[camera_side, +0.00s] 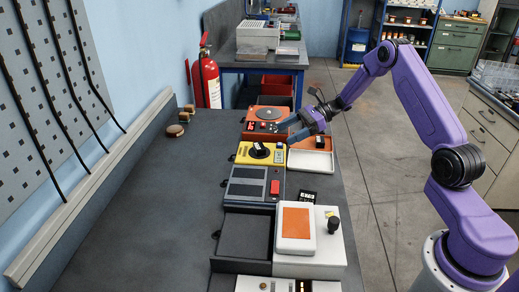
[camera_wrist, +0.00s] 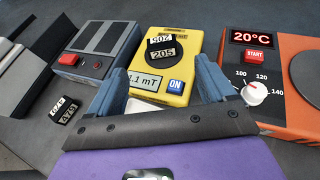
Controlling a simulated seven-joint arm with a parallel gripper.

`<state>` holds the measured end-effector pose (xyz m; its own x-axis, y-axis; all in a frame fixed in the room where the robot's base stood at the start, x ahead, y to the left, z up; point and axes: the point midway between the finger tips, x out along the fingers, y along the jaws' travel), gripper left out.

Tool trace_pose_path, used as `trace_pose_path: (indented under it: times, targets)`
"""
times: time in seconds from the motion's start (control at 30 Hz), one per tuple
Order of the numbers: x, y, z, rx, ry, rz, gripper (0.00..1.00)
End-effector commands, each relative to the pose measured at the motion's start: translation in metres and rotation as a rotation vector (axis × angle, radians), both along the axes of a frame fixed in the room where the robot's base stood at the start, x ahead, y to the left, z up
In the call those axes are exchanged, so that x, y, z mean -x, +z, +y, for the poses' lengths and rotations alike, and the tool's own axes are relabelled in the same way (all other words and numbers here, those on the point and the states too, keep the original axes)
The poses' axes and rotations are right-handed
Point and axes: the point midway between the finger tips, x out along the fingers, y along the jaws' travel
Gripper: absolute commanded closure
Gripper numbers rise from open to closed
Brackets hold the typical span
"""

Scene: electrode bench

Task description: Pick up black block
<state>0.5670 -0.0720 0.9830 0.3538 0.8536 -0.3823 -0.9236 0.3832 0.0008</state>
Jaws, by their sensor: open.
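A small black block with white number labels (camera_wrist: 64,109) lies on the dark bench top at the left of the wrist view. It also shows in the side view (camera_side: 308,196), right of the grey device. Another black block labelled 205 (camera_wrist: 162,50) sits on the round black plate of the yellow device; the side view shows it small (camera_side: 260,149). My gripper (camera_side: 290,131) is above the bench near the orange device and white tray. In the wrist view its two blue fingers (camera_wrist: 161,85) stand wide apart with nothing held between them.
The yellow device (camera_side: 245,153), an orange hotplate (camera_side: 264,115) reading 20°C, a grey device (camera_side: 246,188) with a red button and a white scale (camera_side: 325,249) line the bench. A white tray (camera_side: 308,171) lies under my gripper. The bench's left side (camera_side: 140,200) is mostly clear.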

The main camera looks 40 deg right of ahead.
Motion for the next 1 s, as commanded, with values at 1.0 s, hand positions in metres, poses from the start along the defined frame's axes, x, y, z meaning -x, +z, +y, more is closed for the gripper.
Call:
trace_pose_path:
  times: [1.0]
  targets:
    - [-0.035,-0.035,0.077,0.000,0.000,-0.001,0.17]
